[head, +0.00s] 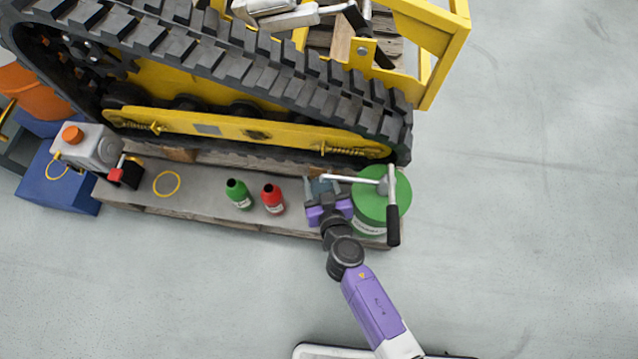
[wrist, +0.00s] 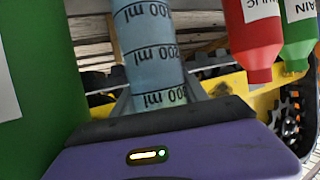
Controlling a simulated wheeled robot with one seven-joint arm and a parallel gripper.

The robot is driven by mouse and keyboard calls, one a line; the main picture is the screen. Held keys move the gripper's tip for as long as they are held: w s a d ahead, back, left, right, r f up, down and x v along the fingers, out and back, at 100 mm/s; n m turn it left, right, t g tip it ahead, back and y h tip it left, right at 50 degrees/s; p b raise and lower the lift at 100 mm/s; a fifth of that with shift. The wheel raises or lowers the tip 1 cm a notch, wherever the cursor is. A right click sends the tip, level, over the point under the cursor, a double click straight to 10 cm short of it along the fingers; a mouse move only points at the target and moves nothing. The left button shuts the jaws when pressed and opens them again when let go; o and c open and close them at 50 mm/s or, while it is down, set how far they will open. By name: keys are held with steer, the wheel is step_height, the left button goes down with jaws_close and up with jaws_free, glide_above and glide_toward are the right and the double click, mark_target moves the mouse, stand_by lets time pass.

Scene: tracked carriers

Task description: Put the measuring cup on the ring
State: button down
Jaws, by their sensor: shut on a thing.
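The measuring cup (wrist: 150,50) is a translucent blue cylinder with dark ml marks, which appear upside down in the wrist view. My gripper (head: 322,190) is shut on it, with one finger on each side. In the head view only a small bluish part of the cup (head: 322,186) shows between the fingers, beside the green drum. I cannot tell whether the cup touches the board. The ring (head: 166,184) is a thin yellow circle lying on the grey board to the left, and it is empty.
A green drum (head: 377,208) with a handled metal tool across it stands right of my gripper. A red bottle (head: 273,198) and a green bottle (head: 238,193) stand between my gripper and the ring. The tracked carrier (head: 240,125) overhangs the board (head: 205,205) behind.

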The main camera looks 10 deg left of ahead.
steer(key=shift+f+b, duration=0.3)
steer(key=shift+f, duration=0.55)
steer(key=shift+f, duration=0.2)
steer(key=c, duration=0.6)
jaws_free()
steer(key=shift+r, duration=0.15)
steer(key=shift+s+r, duration=0.1)
steer(key=shift+r, duration=0.05)
steer(key=p+v, duration=0.2)
steer(key=v, duration=0.9)
steer(key=shift+s, duration=0.35)
steer(key=shift+s+d, duration=0.1)
steer(key=shift+d, duration=0.05)
